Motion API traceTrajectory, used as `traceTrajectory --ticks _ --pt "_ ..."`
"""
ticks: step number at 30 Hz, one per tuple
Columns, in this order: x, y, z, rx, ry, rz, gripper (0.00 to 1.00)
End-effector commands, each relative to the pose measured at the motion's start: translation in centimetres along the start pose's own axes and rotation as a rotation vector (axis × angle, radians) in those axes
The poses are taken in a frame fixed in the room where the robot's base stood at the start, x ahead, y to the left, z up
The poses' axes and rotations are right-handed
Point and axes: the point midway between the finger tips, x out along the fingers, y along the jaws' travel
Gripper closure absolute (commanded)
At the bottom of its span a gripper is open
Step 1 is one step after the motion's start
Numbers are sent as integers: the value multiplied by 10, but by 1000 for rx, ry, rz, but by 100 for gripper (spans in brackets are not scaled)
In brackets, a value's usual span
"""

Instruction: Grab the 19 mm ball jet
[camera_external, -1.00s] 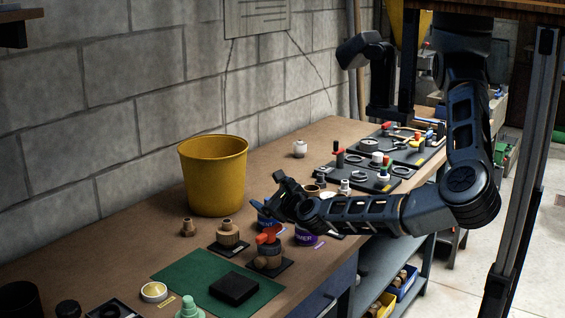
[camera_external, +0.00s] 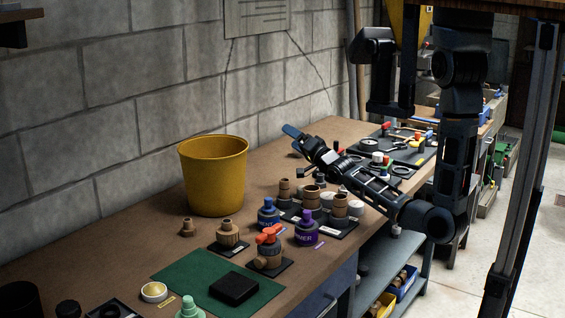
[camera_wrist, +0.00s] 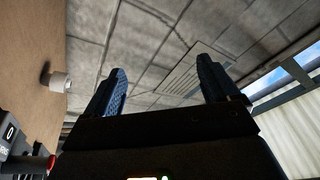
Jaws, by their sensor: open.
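My gripper (camera_wrist: 161,68) is open and empty, its two blue-black fingers spread apart with only the block wall behind them in the wrist view. In the external view my gripper (camera_external: 297,143) is raised above the back of the bench, right of the yellow bucket. A small white fitting (camera_wrist: 58,82) stands on the bench at the left of the wrist view, outside the fingers. It may be the 19 mm ball jet, but I cannot read a size on it. In the external view my gripper largely hides that spot.
A yellow bucket (camera_external: 213,178) stands against the wall. A green mat (camera_external: 190,270) lies at the near end.

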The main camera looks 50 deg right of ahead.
Motion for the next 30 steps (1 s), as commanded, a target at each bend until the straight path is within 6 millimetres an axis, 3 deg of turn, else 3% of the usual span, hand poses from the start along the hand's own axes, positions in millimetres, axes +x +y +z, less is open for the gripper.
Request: traceTrajectory --ticks 6,9,12,18,30 --pt "71 106 -19 -425 -117 282 12" --pt "92 154 -32 -587 -178 467 12" --pt "105 185 -46 -697 -225 624 12" --pt "113 211 -62 -790 -282 800 12" --pt "133 242 -68 -800 -288 825 12"
